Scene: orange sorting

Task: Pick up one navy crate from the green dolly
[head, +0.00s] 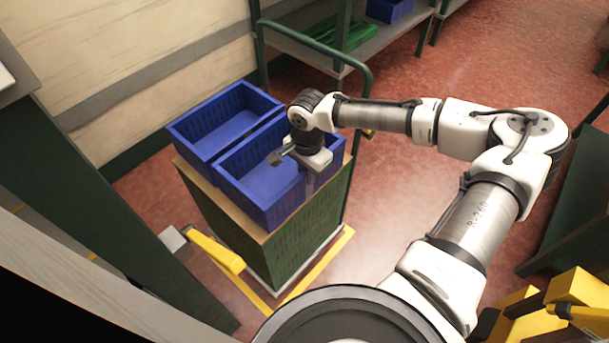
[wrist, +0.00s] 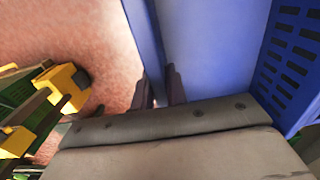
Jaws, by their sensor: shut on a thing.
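Two navy crates stand side by side on the wooden top of the green dolly (head: 310,232). The left crate (head: 186,143) is empty. The right crate (head: 262,205) is empty too, and my gripper (head: 309,183) reaches down over its right-hand wall. In the wrist view, the two dark fingers of my gripper (wrist: 162,90) stand on either side of this crate's wall (wrist: 146,40), shut on it. The crate's floor and its slotted side wall show on the right there. The crate looks level and still rests on the dolly. My wrist hides part of its far side.
A green-framed shelf (head: 300,45) at the back holds a green crate (head: 345,37) and another blue crate (head: 388,8). A green post and yellow fittings (head: 216,250) stand at the left. Red floor (head: 430,210) is open to the right of the dolly.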

